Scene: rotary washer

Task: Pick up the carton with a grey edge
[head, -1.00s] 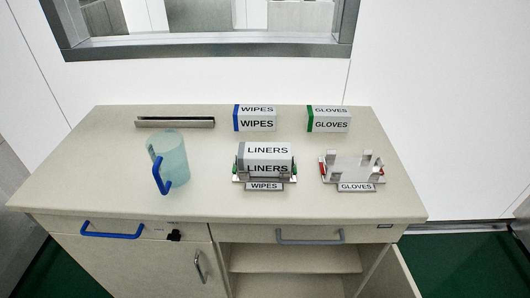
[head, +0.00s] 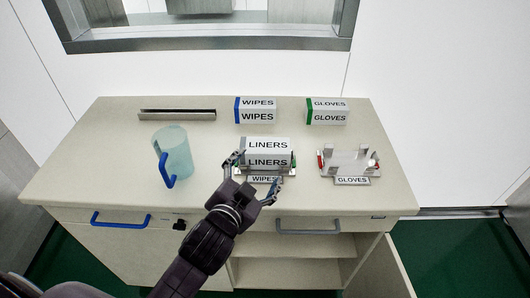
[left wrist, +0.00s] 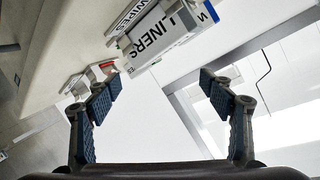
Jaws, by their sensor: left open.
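The carton with a grey edge is the white LINERS carton (head: 268,146). It sits in a metal holder labelled WIPES (head: 264,179) on the counter, and its grey left edge is partly behind a finger of my left gripper. My left gripper (head: 257,172) is open and empty, at the front of this carton and holder, one finger by the left end and the other near the label. In the left wrist view, the LINERS carton (left wrist: 160,37) lies beyond the open fingertips, with a gap visible. My right gripper is not in view.
A blue-edged WIPES carton (head: 257,110) and a green-edged GLOVES carton (head: 327,111) stand at the back. An empty GLOVES holder (head: 350,164) is to the right. A clear jug (head: 174,153) with a blue handle and a metal rail (head: 177,115) are left.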

